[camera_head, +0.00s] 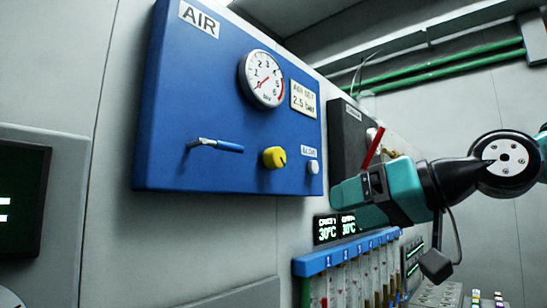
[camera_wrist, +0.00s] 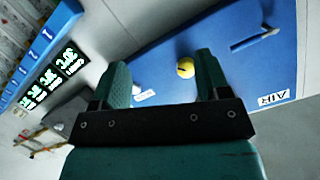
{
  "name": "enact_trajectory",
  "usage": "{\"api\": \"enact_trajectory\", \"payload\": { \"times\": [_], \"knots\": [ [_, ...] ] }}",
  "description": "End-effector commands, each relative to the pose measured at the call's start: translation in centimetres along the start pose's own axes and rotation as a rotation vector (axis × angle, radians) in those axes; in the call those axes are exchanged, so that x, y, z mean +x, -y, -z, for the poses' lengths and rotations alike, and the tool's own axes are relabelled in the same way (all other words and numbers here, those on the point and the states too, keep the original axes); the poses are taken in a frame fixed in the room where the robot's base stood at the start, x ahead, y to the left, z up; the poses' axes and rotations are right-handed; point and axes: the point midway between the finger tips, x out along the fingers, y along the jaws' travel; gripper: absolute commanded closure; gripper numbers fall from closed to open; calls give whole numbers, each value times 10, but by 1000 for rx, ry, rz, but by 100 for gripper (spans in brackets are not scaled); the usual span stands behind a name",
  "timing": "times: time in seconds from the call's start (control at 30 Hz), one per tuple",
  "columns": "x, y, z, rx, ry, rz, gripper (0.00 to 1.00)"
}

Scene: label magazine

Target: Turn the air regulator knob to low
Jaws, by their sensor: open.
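The yellow regulator knob (camera_head: 274,157) sits on the lower part of the blue AIR panel (camera_head: 180,120), with a dark mark on its face. My gripper (camera_head: 350,203) is to the right of the knob and apart from it, in front of the wall. In the wrist view the knob (camera_wrist: 186,68) shows between the two teal fingers of my gripper (camera_wrist: 160,75), beyond their tips and nearer the right finger. The fingers are apart with nothing between them. The round pressure gauge (camera_head: 262,79) is above the knob, its red needle pointing to the lower left.
A blue lever (camera_head: 215,145) sticks out left of the knob, and a white button (camera_head: 313,167) is to its right. A label (camera_head: 303,99) reads 2.5 bar. A dark box with a red lever (camera_head: 373,147) is near my arm. Numbered blue magazines (camera_head: 345,253) stand below.

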Motion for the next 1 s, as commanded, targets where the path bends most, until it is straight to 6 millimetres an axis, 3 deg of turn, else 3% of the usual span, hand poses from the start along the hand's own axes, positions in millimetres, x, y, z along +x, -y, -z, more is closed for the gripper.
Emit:
{"api": "enact_trajectory", "payload": {
  "times": [0.03, 0.1, 0.2, 0.33, 1.0],
  "knots": [
    [-12, 2, 33, -18, -88, 17, 30],
    [-26, 10, 61, -35, -170, 51, 30],
    [-34, 17, 82, -49, -225, 81, 30],
    [-26, 22, 89, -51, -236, 93, 30],
    [108, 34, 121, -51, -231, 86, 30]
  ]
}}
